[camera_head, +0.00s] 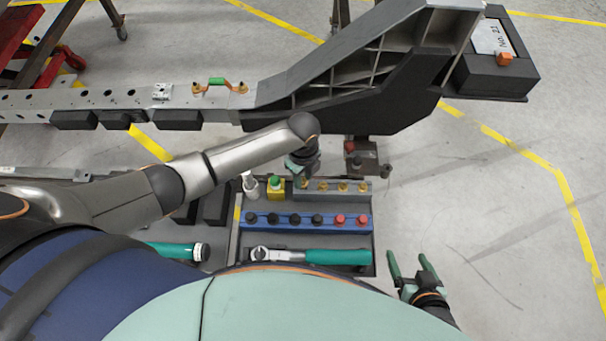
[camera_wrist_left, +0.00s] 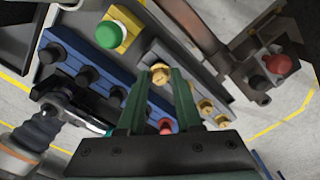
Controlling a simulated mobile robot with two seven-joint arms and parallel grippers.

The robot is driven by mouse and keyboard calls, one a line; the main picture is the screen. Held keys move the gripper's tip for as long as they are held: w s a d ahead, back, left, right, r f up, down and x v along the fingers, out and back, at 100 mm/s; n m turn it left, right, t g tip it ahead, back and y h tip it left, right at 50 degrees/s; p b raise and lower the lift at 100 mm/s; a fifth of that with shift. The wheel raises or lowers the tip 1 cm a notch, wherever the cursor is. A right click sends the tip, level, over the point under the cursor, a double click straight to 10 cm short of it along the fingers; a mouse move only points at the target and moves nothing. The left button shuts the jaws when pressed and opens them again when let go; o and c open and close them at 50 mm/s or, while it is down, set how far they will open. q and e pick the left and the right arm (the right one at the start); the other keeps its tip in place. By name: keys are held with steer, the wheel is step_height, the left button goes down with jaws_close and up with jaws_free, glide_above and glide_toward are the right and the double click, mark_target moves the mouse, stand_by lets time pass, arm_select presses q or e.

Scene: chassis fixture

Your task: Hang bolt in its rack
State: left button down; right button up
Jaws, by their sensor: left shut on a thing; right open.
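My left gripper (camera_head: 303,172) is over the left end of a grey rack (camera_head: 333,196) in the tray. In the left wrist view its fingers (camera_wrist_left: 162,78) are shut on a gold bolt (camera_wrist_left: 160,72), at the end of the rack's row. I cannot tell whether this bolt is seated or slightly raised. More gold bolts (camera_head: 342,187) stand in the same rack to its right. A blue rack (camera_head: 290,226) in front holds black bolts (camera_head: 295,219) and red bolts (camera_head: 340,219). My right gripper (camera_head: 411,262) is open and empty, right of the tray.
A yellow block with a green button (camera_head: 275,184) and a white bottle-like item (camera_head: 250,184) stand left of the grey rack. A ratchet wrench with green handle (camera_head: 335,257) lies in the tray front. A chassis rail (camera_head: 350,50) runs behind. Floor at right is clear.

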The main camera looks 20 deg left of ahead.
arm_select(q)
steer(key=shift+f+b, duration=0.55)
steer(key=shift+f, duration=0.45)
steer(key=c, duration=0.5)
jaws_free()
step_height(320, 180, up, 9)
steer(key=p, duration=0.9)
steer(key=shift+r, duration=0.15)
